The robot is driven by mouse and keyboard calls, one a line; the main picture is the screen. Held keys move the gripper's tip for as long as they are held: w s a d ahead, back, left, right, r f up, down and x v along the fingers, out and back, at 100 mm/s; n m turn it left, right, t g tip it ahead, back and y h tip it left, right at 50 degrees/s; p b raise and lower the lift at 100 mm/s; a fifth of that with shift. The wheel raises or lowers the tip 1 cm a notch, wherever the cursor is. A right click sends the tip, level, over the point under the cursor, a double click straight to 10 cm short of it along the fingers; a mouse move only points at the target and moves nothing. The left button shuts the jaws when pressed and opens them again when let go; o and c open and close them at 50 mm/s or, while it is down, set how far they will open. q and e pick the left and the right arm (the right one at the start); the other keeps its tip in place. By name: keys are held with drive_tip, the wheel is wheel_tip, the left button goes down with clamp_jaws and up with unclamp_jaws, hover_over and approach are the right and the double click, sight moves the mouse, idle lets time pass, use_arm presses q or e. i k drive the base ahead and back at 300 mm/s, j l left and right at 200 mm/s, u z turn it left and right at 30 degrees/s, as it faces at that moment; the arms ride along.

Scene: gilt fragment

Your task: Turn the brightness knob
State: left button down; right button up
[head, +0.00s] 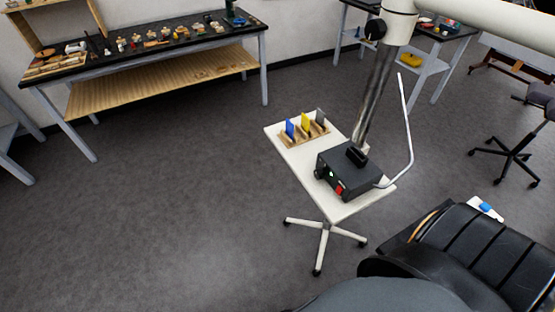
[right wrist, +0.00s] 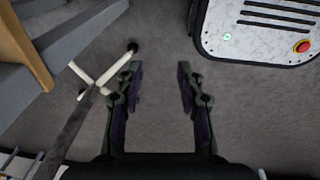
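A black box (head: 345,172) with a green light and a red switch (head: 339,188) on its front stands on a small white table (head: 350,209). A small dark round knob (head: 319,173) seems to sit at the left end of its front face; its markings are too small to read. A thin white gooseneck (head: 410,130) rises from the box's right side. My right gripper (right wrist: 158,85) is open and empty in the right wrist view, above the grey floor, away from the box. Neither gripper shows in the head view.
A wooden holder (head: 304,135) with blue, yellow and grey plates stands behind the box. A dark pole (head: 375,95) rises close behind the box. A long workbench (head: 150,55) stands at the back left, and an office chair (head: 520,150) at the right. The floor left of the table is clear.

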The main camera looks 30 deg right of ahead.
sight(319, 173)
drive_tip(key=i+j, duration=0.1)
drive_tip(key=i, duration=0.5)
drive_tip(key=i+j+z, duration=0.1)
drive_tip(key=i, duration=0.55)
drive_tip(key=i+j, duration=0.2)
drive_tip(key=i, duration=0.4)
drive_tip(key=i+z, duration=0.3)
drive_tip(key=z, duration=0.15)
drive_tip(key=i+z, duration=0.3)
drive_tip(key=z, duration=0.2)
drive_tip(key=i+j+z, duration=0.25)
drive_tip(key=z, duration=0.2)
drive_tip(key=i+z, duration=0.1)
drive_tip(key=z, duration=0.4)
drive_tip(key=i+z, duration=0.15)
drive_tip(key=z, duration=0.35)
drive_tip(key=i+j+z, duration=0.1)
drive_tip(key=z, duration=0.35)
drive_tip(key=i+j+z, duration=0.1)
drive_tip(key=z, duration=0.4)
drive_tip(key=i+j+z, duration=0.1)
drive_tip(key=z, duration=0.4)
drive_tip(key=j+z, duration=0.2)
drive_tip(key=z, duration=0.3)
drive_tip(key=j+z, duration=0.15)
drive_tip(key=z, duration=0.35)
